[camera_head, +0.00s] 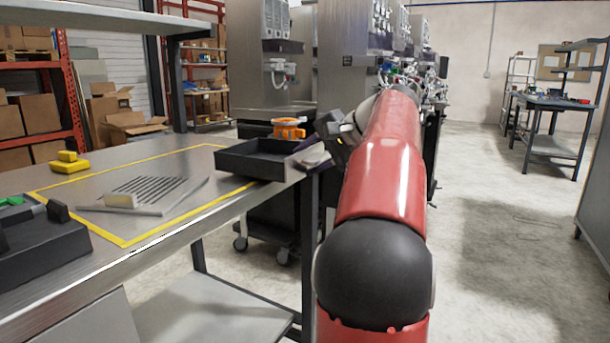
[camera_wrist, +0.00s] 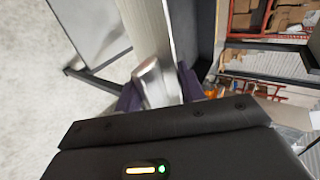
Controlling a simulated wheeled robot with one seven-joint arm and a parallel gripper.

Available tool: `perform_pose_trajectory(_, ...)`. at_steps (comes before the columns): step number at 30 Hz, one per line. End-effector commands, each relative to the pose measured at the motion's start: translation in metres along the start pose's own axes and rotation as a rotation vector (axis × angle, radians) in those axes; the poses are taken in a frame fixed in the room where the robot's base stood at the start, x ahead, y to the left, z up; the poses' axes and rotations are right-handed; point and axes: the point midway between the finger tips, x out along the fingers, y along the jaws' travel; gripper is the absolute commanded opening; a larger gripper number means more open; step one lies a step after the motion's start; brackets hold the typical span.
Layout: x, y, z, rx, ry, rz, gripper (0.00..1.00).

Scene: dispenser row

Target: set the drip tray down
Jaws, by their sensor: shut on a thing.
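The drip tray (camera_head: 250,163) is a shallow black open box at the right end of the steel table, over the far right part of the yellow outline. My gripper (camera_head: 322,147) is at its right side, partly hidden by my arm. In the wrist view, my gripper's dark fingers (camera_wrist: 158,90) are closed around a pale grey piece (camera_wrist: 154,80), which seems to be the tray's handle. A dark tray wall (camera_wrist: 197,35) seems to show beyond it. I cannot tell whether the tray's underside touches the table.
The steel table (camera_head: 105,175) carries a slotted grate plate (camera_head: 180,196), a yellow block (camera_head: 68,163) and a black fixture (camera_head: 40,250) at left. An orange object (camera_head: 289,128) shows just behind the tray. Tall grey machines (camera_head: 262,60) stand behind.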

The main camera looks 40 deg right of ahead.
Motion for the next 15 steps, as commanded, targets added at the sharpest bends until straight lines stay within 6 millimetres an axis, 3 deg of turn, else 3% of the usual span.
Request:
perform_pose_trajectory(2,0.005,0.013,-0.0022,0.0,0.002,-0.001,0.0)
perform_pose_trajectory(12,0.004,0.0128,-0.0025,0.0,0.001,-0.001,0.0)
perform_pose_trajectory(13,0.0042,0.0133,-0.0027,0.001,0.001,0.001,0.42)
perform_pose_trajectory(15,0.0041,0.0129,-0.0027,0.001,0.001,0.001,0.51)
